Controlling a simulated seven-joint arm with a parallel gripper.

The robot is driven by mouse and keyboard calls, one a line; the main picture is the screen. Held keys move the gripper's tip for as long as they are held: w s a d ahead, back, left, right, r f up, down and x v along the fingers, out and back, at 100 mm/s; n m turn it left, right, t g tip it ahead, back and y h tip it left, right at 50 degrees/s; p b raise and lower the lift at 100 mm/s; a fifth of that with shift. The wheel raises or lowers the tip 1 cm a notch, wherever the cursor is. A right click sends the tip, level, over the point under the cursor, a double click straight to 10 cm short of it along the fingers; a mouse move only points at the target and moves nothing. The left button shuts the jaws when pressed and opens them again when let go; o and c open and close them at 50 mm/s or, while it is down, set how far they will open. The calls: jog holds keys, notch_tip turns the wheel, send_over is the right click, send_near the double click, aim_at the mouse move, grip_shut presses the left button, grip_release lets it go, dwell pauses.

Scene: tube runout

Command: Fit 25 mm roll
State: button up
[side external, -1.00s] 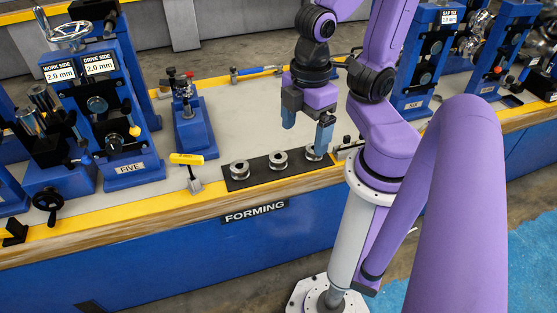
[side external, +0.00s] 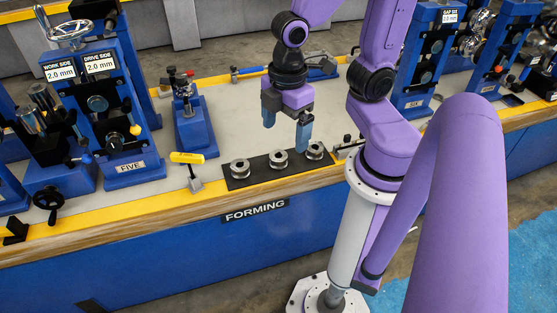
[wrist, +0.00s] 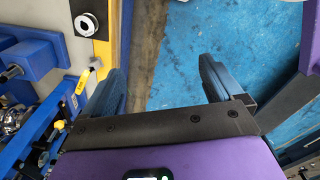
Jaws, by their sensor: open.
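Three silver rolls stand in a row on a black mat (side external: 232,184) at the bench's front edge: a left roll (side external: 240,168), a middle roll (side external: 278,159) and a right roll (side external: 315,151). No size marking can be read on them. My gripper (side external: 286,136) is open and empty, its blue fingers pointing down above the mat near the middle and right rolls. In the wrist view the gripper (wrist: 163,82) has its fingers wide apart with nothing between them. One roll (wrist: 87,25) shows there at upper left. The blue stand labelled FIVE (side external: 137,166) is at left.
More blue stands (side external: 425,75) are at right. A small metal piece (side external: 347,148) sits right of the mat.

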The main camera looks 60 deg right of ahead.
jog(key=w+d+f+n, duration=0.2)
jog(key=w+d+f, duration=0.45)
jog(key=w, duration=0.25)
jog(key=n, duration=0.3)
send_over(279, 155)
jog(key=a, duration=0.2)
notch_tip(279, 155, down, 7)
jog(key=shift+s+d+f, duration=0.1)
jog(key=shift+f, duration=2.75)
jog(key=shift+s+d+f, duration=0.1)
jog(key=shift+f, duration=2.8)
jog(key=shift+s+d+f, duration=0.1)
jog(key=shift+f, duration=2.75)
jog(key=c, duration=1.5)
jog(key=shift+r, duration=5)
